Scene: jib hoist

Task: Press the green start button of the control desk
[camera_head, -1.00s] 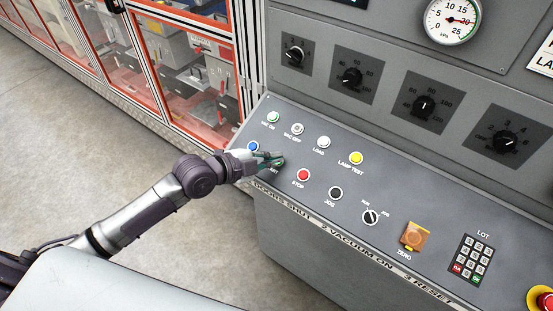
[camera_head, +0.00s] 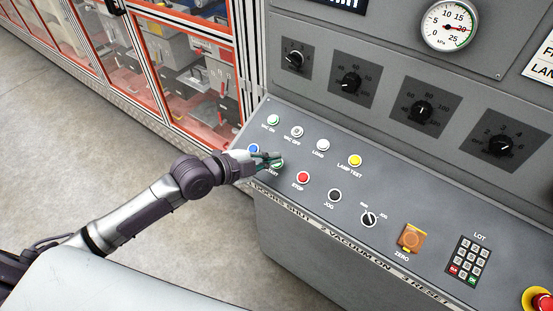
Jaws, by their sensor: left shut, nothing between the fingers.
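The control desk (camera_head: 400,190) is grey, with a sloping panel of buttons. The green start button (camera_head: 277,164) is in the lower row at the left, above the label ending in "TART". My left gripper (camera_head: 274,157) is shut and empty. Its fingertips are over the start button and hide part of it; I cannot tell whether they touch it. My right gripper is not in view.
Close by are a blue button (camera_head: 253,149), the red stop button (camera_head: 303,177), and the green VAC ON button (camera_head: 273,119). A yellow lamp test button (camera_head: 355,160) is to the right. A glazed cabinet (camera_head: 180,75) stands behind at the left.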

